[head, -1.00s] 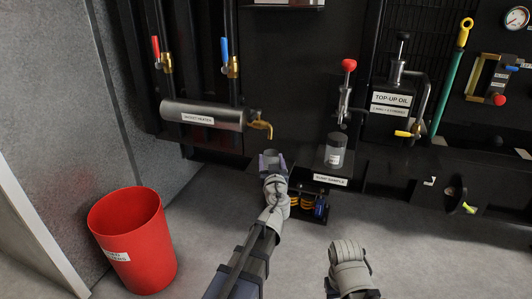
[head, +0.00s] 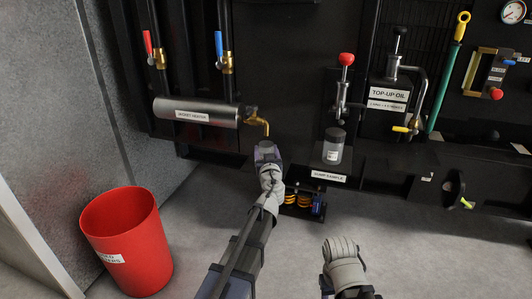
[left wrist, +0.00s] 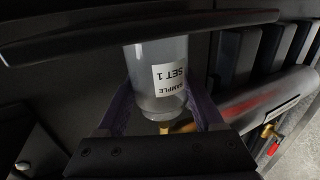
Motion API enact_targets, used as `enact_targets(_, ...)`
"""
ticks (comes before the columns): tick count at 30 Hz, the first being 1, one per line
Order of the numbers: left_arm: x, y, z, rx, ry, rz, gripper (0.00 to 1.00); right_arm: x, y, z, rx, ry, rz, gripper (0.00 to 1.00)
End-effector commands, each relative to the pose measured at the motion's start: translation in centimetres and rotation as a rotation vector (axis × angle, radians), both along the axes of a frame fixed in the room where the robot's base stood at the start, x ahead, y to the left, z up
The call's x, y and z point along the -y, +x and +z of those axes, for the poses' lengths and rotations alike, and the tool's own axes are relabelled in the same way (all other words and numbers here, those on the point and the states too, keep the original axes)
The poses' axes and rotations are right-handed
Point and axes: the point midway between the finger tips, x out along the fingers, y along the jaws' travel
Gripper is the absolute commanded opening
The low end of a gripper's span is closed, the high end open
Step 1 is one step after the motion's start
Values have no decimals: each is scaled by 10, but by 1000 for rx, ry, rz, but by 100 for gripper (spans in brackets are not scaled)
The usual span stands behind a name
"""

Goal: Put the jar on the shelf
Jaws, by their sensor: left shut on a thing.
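My left gripper (head: 267,152) is shut on a clear jar (left wrist: 158,75), whose label reads "SAMPLE SET 1". In the left wrist view the jar sits between the purple fingers (left wrist: 165,112) and its label is upside down. In the head view the held jar is mostly hidden by the gripper, just below the brass spout of the pocket heater. Another clear jar (head: 333,148) with a dark lid stands upright on the sump sample shelf (head: 317,163), to the right of the gripper. A grey part of my right arm shows at the bottom; its gripper does not.
The pocket heater (head: 190,111) and its brass spout (head: 259,121) are close to my left gripper. A red bin (head: 128,245) stands at lower left. A red-knobbed sampling valve (head: 345,85) is above the standing jar. A dark edge (left wrist: 130,28) crosses the jar's end.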

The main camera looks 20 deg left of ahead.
Motion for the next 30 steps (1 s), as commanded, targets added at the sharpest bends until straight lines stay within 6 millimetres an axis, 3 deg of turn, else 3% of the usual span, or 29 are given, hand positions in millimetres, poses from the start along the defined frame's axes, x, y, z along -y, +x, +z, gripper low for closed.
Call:
enact_targets(4, 0, 0, -5, 0, 0, 0, 15, 0, 0, -5, 0, 0, 0, 50)
enact_targets(5, 0, 0, -3, 0, 0, 0, 72, 0, 0, -3, 0, 0, 0, 50)
enact_targets(12, 0, 0, -3, 0, 0, 0, 98, 0, 0, -3, 0, 0, 0, 50)
enact_targets(22, 0, 0, 3, 0, 0, 0, 98, 0, 0, 3, 0, 0, 0, 50)
enact_targets(30, 18, -52, 0, 0, 0, -2, 98, 0, 0, 0, 0, 0, 0, 50)
